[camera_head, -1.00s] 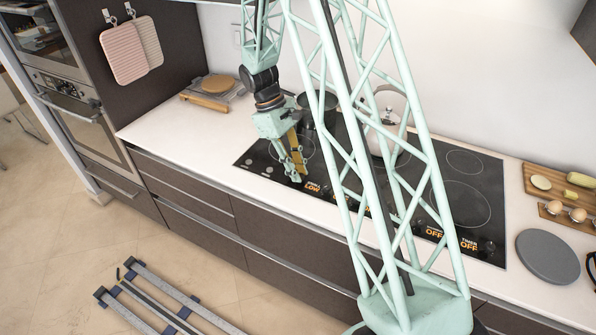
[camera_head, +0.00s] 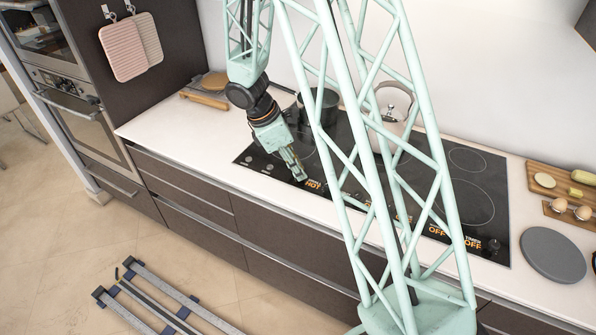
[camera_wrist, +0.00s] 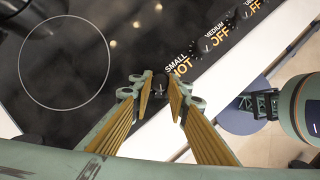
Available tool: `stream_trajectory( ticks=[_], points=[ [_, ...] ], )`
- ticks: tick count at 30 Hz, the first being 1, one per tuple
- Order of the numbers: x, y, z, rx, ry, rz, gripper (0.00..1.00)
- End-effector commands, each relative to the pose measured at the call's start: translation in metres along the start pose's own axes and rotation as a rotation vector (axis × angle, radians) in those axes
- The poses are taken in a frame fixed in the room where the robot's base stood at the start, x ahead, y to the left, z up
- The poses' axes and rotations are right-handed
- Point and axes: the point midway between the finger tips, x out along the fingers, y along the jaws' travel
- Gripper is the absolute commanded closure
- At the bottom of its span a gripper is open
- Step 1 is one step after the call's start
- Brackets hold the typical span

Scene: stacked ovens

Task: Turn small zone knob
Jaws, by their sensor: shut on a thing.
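The small zone knob (camera_wrist: 160,80) is a dark knob at the front edge of the black cooktop (camera_wrist: 112,22). In the wrist view it sits between the fingertips of my gripper (camera_wrist: 160,90), which is shut on it. The orange and white label beside it (camera_wrist: 181,63) reads SMALL HOT. In the head view my gripper (camera_head: 299,177) points down at the cooktop's front left, and the HOT label (camera_head: 313,184) shows just to its right. The knob itself is hidden there by the fingers.
The medium knob (camera_wrist: 206,45) stands beside its label, which reads OFF. A dark pot (camera_head: 318,106) and a light kettle (camera_head: 393,101) stand at the cooktop's back. A grey round plate (camera_head: 553,254) and a food board (camera_head: 562,181) lie to the right.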

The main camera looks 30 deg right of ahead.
Motion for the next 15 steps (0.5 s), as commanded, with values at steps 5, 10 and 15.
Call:
stream_trajectory(
  ticks=[5,10,15],
  points=[
    [0.0004,-0.0009,-0.0003,-0.047,0.0,0.019,0.94],
    [0.0003,-0.001,-0.0002,-0.061,0.0,0.025,0.94],
    [0.0003,-0.001,-0.0002,-0.061,0.0,0.025,0.94]
  ],
)
